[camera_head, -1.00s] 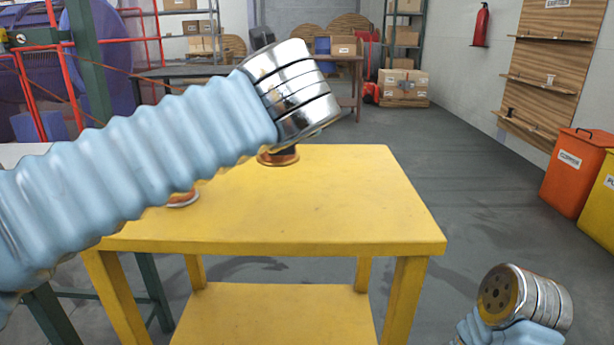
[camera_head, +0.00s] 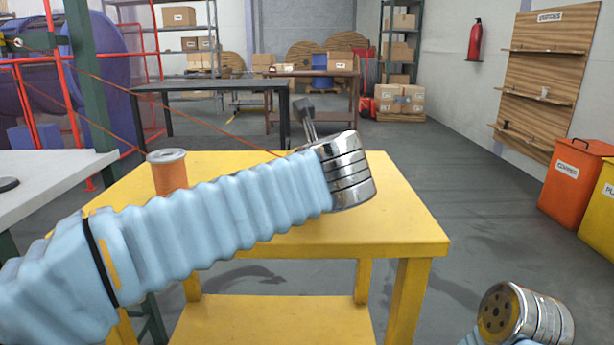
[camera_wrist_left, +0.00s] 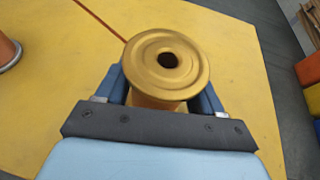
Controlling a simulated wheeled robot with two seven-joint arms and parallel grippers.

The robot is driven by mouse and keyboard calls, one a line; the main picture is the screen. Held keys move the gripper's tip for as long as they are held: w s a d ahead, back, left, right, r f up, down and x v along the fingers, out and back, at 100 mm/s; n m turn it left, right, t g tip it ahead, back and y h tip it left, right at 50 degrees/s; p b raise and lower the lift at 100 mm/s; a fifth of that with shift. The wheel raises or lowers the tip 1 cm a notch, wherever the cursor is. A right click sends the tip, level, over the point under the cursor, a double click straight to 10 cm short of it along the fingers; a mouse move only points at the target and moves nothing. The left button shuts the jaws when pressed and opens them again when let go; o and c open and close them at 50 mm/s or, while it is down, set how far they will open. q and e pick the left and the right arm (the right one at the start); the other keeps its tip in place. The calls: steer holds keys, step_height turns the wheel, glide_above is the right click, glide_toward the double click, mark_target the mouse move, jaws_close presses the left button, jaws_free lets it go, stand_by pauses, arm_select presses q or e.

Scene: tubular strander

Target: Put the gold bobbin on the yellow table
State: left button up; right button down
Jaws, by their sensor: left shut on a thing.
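The gold bobbin (camera_wrist_left: 160,65) shows from above in the left wrist view, its round flange and dark centre hole facing the camera. My left gripper (camera_wrist_left: 160,95) is shut on it, with one blue finger on each side. The yellow table (camera_head: 400,228) lies below; whether the bobbin touches it I cannot tell. In the head view my left wrist is over the table's right half and hides the gripper and the gold bobbin. My right wrist shows at the lower right, but its gripper is out of view.
A copper-coloured bobbin (camera_head: 168,172) stands on the table's left part. A white table (camera_head: 50,180) is at the left. Orange (camera_head: 575,185) and yellow bins stand at the right. The table's right front corner is clear.

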arm_select(q)
steer(key=o, duration=1.2)
steer(key=shift+f, duration=0.15)
steer(key=shift+c, duration=0.2)
steer(key=o, duration=0.4)
steer(key=shift+o, duration=0.2)
steer(key=shift+r, duration=0.25)
steer(key=p+v, duration=0.1)
steer(key=v, duration=1.1)
